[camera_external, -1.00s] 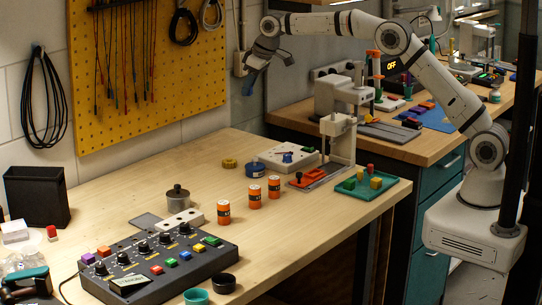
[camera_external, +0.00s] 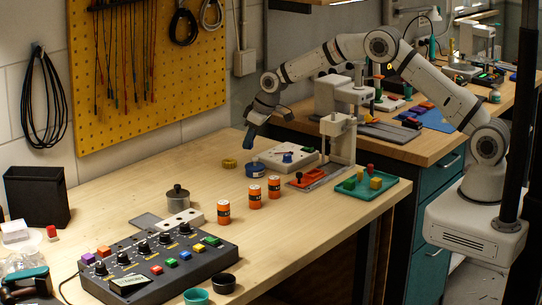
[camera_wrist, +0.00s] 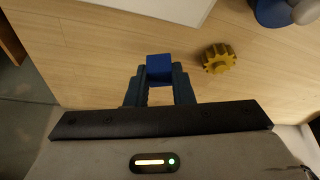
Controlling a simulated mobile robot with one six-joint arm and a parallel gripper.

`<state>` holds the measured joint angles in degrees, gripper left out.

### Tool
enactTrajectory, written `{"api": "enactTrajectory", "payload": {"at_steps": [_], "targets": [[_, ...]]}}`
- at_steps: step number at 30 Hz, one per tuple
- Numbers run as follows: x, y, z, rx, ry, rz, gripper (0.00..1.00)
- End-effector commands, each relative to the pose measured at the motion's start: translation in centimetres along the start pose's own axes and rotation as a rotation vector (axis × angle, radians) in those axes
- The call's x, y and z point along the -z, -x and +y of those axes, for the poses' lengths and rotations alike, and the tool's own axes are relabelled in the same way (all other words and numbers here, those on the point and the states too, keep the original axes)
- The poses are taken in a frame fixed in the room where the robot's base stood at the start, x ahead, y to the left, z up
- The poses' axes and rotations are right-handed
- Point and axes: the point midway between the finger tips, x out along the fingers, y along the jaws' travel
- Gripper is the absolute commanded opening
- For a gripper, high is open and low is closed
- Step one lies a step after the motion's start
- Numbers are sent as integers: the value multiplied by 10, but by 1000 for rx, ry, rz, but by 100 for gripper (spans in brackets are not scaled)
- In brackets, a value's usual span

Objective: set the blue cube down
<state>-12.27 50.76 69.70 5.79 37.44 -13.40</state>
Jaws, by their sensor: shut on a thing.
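In the wrist view the blue cube (camera_wrist: 159,66) sits between the tips of the two dark blue fingers of my gripper (camera_wrist: 159,84). The gripper is shut on it. In the external view my gripper (camera_external: 250,138) points down, low over the far edge of the wooden bench (camera_external: 130,195), near the wall. The cube is too small to tell apart from the fingers there. I cannot tell how large the gap between cube and bench top is.
A yellow gear (camera_wrist: 218,58) lies just right of the cube in the wrist view. Orange cans (camera_external: 255,197) stand further forward. Bare wood lies left of the gear.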

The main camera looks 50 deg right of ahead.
Motion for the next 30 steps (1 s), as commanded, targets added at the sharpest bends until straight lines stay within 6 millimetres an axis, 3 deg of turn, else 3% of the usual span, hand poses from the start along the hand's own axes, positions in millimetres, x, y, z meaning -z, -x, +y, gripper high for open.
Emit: {"api": "enactTrajectory", "payload": {"at_steps": [6,17,18,25,30], "targets": [[-11,-26,0,0,-1,-2,0],[-14,-32,0,0,-1,-1,0],[-13,-31,0,0,0,0,23],[-13,-31,0,0,0,-1,42],[-13,-31,0,0,0,-1,43]]}}
